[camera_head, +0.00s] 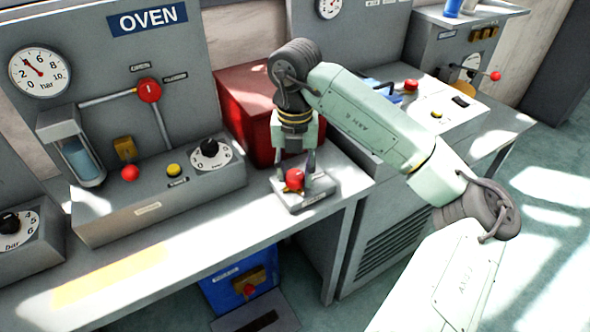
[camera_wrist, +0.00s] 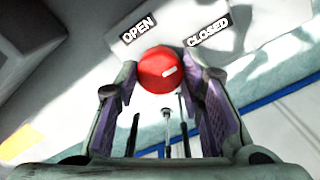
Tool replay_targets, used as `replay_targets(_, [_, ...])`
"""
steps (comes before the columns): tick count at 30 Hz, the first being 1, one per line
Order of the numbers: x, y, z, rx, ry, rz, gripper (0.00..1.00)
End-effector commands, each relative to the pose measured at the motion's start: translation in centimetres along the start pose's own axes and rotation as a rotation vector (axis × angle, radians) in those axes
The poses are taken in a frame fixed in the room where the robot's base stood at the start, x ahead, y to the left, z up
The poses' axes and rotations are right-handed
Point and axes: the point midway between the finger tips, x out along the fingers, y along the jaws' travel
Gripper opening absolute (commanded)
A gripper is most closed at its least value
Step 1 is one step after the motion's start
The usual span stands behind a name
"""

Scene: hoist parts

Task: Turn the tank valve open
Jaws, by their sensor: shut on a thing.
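A red round valve knob (camera_head: 294,180) sits on a small grey base plate (camera_head: 304,200) at the front edge of the bench. My gripper (camera_head: 297,170) points down at the knob, with a finger on either side. In the wrist view the red knob (camera_wrist: 156,67) lies between the fingertips (camera_wrist: 160,78), and the gripper is shut on it. The OPEN label (camera_wrist: 138,30) is at the upper left of the knob.
A red box (camera_head: 240,105) stands just behind my gripper. The oven panel (camera_head: 100,50) on the left has a gauge, a red lever knob (camera_head: 149,90) and a dial (camera_head: 210,155). A blue box (camera_head: 238,290) is below the bench. The bench front at left is clear.

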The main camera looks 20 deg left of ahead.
Motion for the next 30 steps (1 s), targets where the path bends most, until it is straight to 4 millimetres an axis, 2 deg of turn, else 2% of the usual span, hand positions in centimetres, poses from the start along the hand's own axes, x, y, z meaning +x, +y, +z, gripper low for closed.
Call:
replay_targets(1, [-0.01,0.01,0.0,0.0,0.0,0.0,0.28])
replay_targets(10, [-0.02,0.02,0.0,0.0,0.0,0.001,0.08])
replay_targets(20, [0.18,0.01,0.02,-0.045,-0.001,0.0,0.08])
replay_targets(30, [0.47,0.01,0.06,-0.278,-0.003,-0.002,0.08])
